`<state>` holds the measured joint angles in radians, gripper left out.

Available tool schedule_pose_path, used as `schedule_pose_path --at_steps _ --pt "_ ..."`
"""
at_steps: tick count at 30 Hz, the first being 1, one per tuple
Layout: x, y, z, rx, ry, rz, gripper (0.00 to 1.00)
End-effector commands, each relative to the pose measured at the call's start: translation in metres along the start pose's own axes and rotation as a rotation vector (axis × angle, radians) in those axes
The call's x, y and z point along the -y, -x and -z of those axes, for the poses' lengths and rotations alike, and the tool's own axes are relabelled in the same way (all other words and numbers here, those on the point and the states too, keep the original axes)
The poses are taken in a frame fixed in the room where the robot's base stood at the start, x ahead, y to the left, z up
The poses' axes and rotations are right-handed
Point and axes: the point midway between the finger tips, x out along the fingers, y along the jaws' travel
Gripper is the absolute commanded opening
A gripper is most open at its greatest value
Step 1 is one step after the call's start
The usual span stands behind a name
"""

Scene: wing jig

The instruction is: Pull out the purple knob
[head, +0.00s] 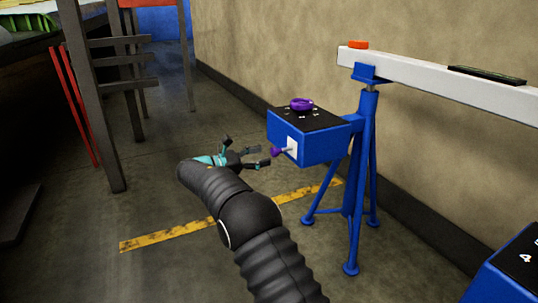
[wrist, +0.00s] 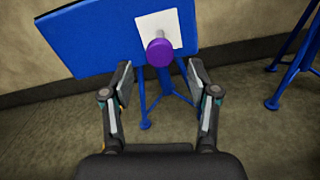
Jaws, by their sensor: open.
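The purple knob (head: 276,152) sticks out on a short shaft from a white plate (head: 292,147) on the side of a blue box (head: 312,146). In the wrist view the knob (wrist: 160,52) is round and faces me, with the white plate (wrist: 150,24) behind it. My gripper (head: 255,156) is open, its fingers pointing at the knob from the left. In the wrist view the two fingertips (wrist: 158,75) stand on either side, a little below the knob, with nothing between the pads. I cannot tell whether the tips reach as far as the knob.
A second purple knob (head: 302,104) sits on the box's black top. A blue stand (head: 355,185) carries a white beam (head: 435,82) with an orange piece (head: 358,44). A tan wall is behind. A grey rack (head: 100,90) stands at left. The floor around my arm is clear.

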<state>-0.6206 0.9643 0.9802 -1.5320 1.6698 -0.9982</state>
Motion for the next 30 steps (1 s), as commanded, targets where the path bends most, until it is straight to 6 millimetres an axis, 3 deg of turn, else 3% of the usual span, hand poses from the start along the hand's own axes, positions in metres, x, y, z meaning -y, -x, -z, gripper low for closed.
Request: schedule_pose_path --at_steps 6,12,30 --pt "0.0 0.045 0.001 -0.001 0.001 -0.002 0.6" --pt "0.0 0.069 0.001 0.0 0.0 -0.001 0.6" --pt "-0.002 0.076 0.002 -0.007 -0.053 -0.01 0.6"
